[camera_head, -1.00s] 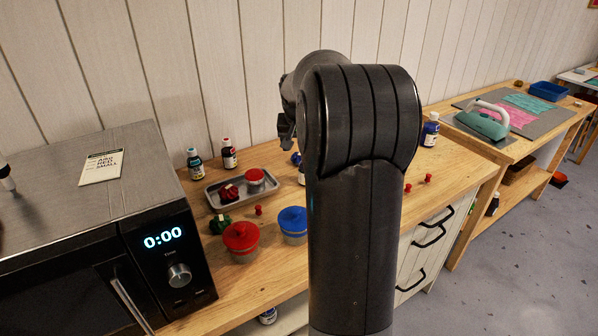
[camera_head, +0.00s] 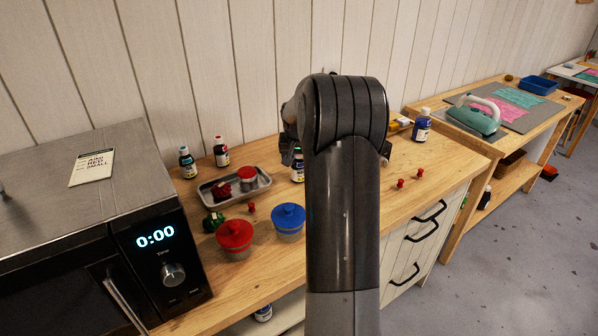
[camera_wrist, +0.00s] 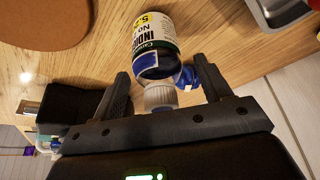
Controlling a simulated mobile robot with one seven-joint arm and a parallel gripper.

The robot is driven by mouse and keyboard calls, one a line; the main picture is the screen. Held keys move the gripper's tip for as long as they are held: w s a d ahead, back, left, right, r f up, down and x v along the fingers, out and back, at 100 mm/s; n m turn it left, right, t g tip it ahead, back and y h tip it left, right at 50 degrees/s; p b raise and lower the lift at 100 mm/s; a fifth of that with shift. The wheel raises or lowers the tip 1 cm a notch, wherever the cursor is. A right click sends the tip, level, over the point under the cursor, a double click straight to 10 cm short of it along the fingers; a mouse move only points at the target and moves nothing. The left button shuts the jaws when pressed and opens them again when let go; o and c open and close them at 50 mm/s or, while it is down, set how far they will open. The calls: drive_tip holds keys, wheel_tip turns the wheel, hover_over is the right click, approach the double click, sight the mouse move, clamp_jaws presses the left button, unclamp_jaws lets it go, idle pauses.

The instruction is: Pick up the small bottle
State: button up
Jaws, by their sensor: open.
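A small dark bottle (camera_head: 297,169) with a pale label stands on the wooden counter, partly hidden by my arm in the head view. In the wrist view, a bottle (camera_wrist: 156,42) with a white label reading "INDIGO" and a white cap has its cap end between the fingers of my gripper (camera_wrist: 163,88). The fingers are apart, one on each side. I cannot tell whether they touch it. A blue piece beside the cap is partly hidden by a finger. In the head view my gripper is mostly behind my arm.
A metal tray (camera_head: 266,181) holds red items. Red (camera_head: 234,236) and blue (camera_head: 288,218) lidded pots stand in front. A microwave (camera_head: 150,262) is at left.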

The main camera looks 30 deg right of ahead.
drive_tip(key=shift+w+d+f, duration=0.1)
drive_tip(key=shift+f, duration=0.2)
drive_tip(key=shift+c, duration=0.3)
drive_tip(key=c, duration=1.1)
